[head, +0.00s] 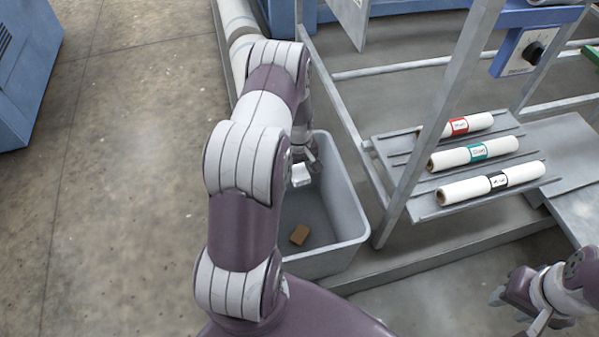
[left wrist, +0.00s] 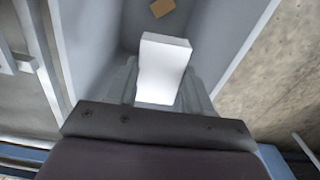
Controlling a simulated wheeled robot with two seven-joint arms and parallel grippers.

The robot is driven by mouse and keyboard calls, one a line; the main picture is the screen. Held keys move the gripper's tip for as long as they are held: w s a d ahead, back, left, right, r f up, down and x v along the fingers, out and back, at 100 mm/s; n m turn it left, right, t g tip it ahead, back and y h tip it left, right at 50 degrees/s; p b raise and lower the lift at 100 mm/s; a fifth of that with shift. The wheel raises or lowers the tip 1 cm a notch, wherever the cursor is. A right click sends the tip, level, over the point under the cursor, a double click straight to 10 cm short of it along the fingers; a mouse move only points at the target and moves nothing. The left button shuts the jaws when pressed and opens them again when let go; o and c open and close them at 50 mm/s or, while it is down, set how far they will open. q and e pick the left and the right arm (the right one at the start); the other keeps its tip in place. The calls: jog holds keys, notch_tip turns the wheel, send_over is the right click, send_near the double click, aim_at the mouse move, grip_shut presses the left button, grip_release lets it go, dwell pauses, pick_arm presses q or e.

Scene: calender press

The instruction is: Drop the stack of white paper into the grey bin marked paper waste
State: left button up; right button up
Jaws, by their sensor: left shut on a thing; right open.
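The stack of white paper (left wrist: 163,70) is a small white block between the fingers of my left gripper (left wrist: 160,92), which is shut on it. In the head view the stack (head: 300,174) and my left gripper (head: 305,160) are over the opening of the grey bin (head: 345,180). The bin's walls also show around the stack in the left wrist view (left wrist: 225,30). I cannot see any marking on the bin. My arm hides the bin's left side in the head view. My right gripper (head: 515,305) is open and empty at the lower right.
Right of the bin, a grey shelf (head: 440,205) in a metal frame holds white rolls with red, green (head: 473,154) and black labels. Concrete floor is clear at the left, below a blue cabinet (head: 25,70).

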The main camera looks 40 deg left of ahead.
aim_at(299, 170)
pick_arm(q)
notch_tip(299, 170, down, 5)
jog(key=b, duration=0.4)
jog(key=o, duration=1.1)
notch_tip(299, 170, up, 13)
jog(key=p, duration=0.3)
jog(key=shift+f, duration=0.15)
